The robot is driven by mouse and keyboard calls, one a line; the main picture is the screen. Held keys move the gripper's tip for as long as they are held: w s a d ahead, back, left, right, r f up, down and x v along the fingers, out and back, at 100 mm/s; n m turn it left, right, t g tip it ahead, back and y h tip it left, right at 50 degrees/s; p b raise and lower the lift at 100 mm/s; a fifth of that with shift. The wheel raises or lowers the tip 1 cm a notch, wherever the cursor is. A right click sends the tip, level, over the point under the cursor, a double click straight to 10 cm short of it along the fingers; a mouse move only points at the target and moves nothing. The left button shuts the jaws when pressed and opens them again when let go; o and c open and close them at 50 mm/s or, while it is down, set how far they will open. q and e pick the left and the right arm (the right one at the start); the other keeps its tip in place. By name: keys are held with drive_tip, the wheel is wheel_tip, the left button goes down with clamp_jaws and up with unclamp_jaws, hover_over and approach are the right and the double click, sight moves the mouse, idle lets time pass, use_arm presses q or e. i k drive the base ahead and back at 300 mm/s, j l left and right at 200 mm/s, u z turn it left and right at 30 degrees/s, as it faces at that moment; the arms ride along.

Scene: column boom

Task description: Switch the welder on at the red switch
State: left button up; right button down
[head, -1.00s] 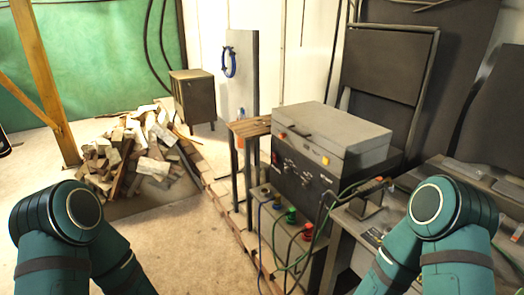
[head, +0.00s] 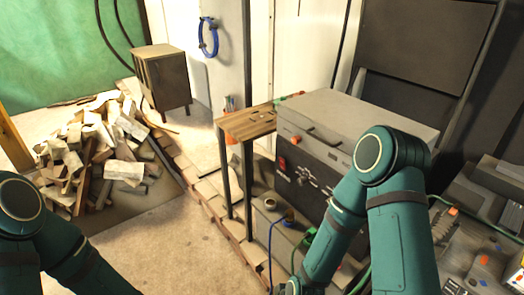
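The welder (head: 352,118) is a grey box with a dark front panel, standing right of centre in the head view. A small red switch (head: 282,163) shows at the left of its front panel, with an orange knob or lamp (head: 296,139) above it. My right arm crosses in front of the welder and hides the right part of its panel. The arm runs down to the bottom edge, right of the red switch, and its gripper is out of view. My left arm is at the lower left, with its gripper also out of view. Nothing touches the switch.
A wooden-topped stand (head: 248,123) is close left of the welder. Cables, including a blue one (head: 271,240), hang below the panel. A cluttered bench (head: 480,238) is at the right. A rubble pile (head: 122,170) and small cabinet (head: 163,80) stand left. The floor at lower centre-left is clear.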

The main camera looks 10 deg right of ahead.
sight(283, 162)
drive_tip(key=i+j, duration=0.2)
drive_tip(key=i, duration=0.25)
drive_tip(key=i+j+u, duration=0.1)
drive_tip(key=i, duration=0.35)
